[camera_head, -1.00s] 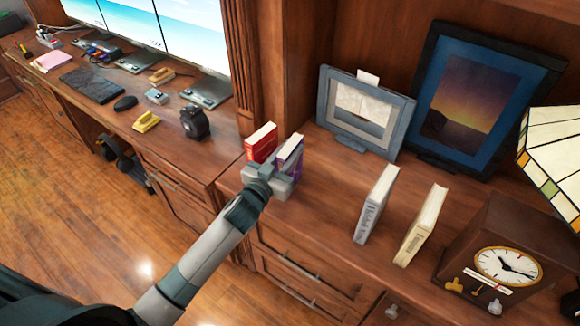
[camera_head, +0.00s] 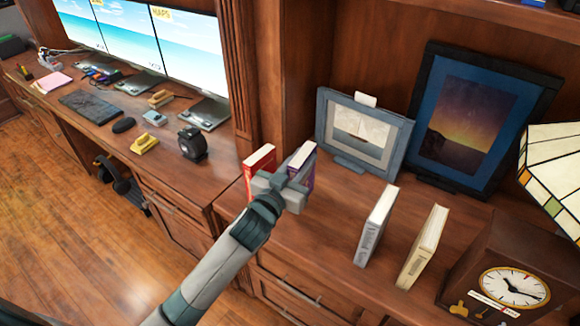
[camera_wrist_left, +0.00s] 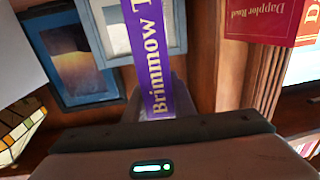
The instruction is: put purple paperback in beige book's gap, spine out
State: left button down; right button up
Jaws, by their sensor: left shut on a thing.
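My left gripper (camera_head: 292,187) is shut on the purple paperback (camera_head: 308,172), which stands upright. In the left wrist view the purple paperback (camera_wrist_left: 150,60) shows its spine, lettered "Brimmow", facing the camera. A beige book (camera_head: 422,248) stands upright on the counter to the right. A pale grey book (camera_head: 376,228) stands to its left, with a narrow gap between the two. A red book (camera_head: 260,172) stands just left of the purple paperback, with a small space between. My gripper hides the paperback's lower part, so I cannot tell whether it touches the counter. My right gripper is not in view.
A small framed picture (camera_head: 362,136) and a larger dark one (camera_head: 474,125) lean at the back. A clock (camera_head: 505,280) and a lamp (camera_head: 552,170) stand right of the beige book. Bare counter lies between the paperback and the grey book.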

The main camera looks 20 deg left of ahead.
pick_arm(q)
jog(key=s+d+r+b, duration=0.1)
jog(key=d+r, duration=0.3)
jog(key=d, duration=0.3)
jog(key=shift+s+r, duration=0.3)
jog(key=shift+s, duration=0.05)
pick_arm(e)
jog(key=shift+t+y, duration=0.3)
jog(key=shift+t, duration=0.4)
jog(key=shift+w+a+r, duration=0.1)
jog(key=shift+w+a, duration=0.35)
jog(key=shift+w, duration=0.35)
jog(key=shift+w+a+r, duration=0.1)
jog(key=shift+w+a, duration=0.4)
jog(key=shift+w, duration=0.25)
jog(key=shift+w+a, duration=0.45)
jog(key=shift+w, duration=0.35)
pick_arm(q)
jog(key=shift+d, duration=0.1)
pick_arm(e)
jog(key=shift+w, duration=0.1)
